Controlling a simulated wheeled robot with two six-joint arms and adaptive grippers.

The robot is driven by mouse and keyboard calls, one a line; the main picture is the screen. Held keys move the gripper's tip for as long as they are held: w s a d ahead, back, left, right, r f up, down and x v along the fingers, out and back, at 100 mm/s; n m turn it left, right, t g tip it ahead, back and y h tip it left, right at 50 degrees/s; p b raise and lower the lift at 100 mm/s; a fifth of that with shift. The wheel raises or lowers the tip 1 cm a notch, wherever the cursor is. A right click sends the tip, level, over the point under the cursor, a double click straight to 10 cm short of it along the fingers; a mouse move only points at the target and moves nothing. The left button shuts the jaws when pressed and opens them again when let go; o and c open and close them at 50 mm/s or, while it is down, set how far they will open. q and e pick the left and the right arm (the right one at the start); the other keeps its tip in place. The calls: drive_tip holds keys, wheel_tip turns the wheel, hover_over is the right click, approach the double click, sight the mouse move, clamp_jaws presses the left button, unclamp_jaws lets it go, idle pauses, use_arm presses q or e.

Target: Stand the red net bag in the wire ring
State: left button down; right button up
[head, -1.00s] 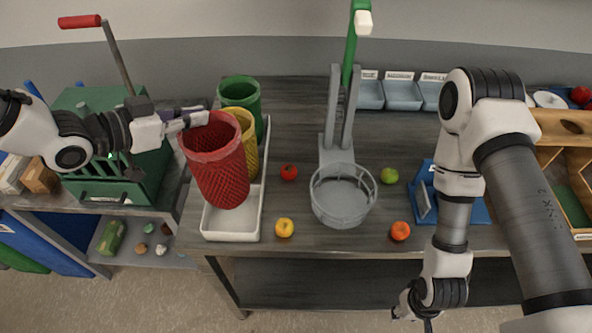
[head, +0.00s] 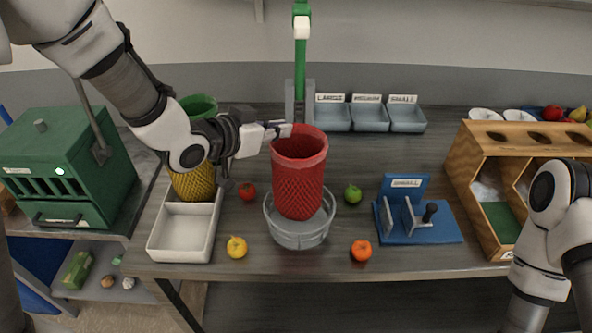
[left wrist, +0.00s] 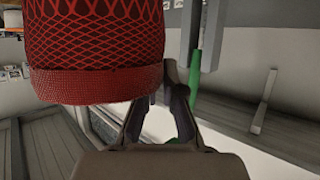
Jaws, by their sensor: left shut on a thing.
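The red net bag (head: 299,178) is upright, with its open rim at the top. My left gripper (head: 284,130) is shut on the left side of that rim. In the left wrist view the bag (left wrist: 95,45) fills the upper left, beside the gripper fingers (left wrist: 160,105). The grey wire ring (head: 300,238) stands on the table, and the bag's lower end shows within its round opening. I cannot tell whether the bag rests on the ring's base or hangs just above it. My right gripper is out of view; only its arm shows at the right.
Tomato (head: 247,191), yellow fruit (head: 236,247), orange fruit (head: 361,250) and lime (head: 352,194) lie around the ring. A blue stand (head: 437,232) is to the right, a green-topped post (head: 301,50) behind.

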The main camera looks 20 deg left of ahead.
sight(280, 149)
use_arm(q)
drive_tip(key=f, duration=0.2)
drive_tip(key=d+f, duration=0.1)
drive_tip(key=f, duration=0.1)
drive_tip(key=shift+f, duration=0.4)
drive_tip(key=shift+a, duration=0.25)
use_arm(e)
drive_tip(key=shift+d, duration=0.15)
use_arm(q)
drive_tip(key=shift+f, duration=0.3)
drive_tip(key=c, duration=1.7)
unclamp_jaws()
drive_tip(key=shift+c, duration=0.2)
drive_tip(key=o, duration=0.4)
drive_tip(key=shift+o, duration=0.2)
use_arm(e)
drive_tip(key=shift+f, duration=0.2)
